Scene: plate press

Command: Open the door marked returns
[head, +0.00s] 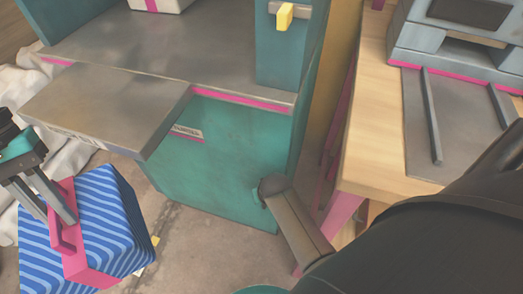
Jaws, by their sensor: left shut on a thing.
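A teal panel (222,160) like a low door stands below the grey counter. A pale label (188,132) is at its upper left, partly covered; I cannot read its word for sure. The case is in front of the panel's left side.
A grey flap (105,108) juts out above the case. A wooden table (377,135) with pink legs is on the right. White cloth (15,92) lies at the left.

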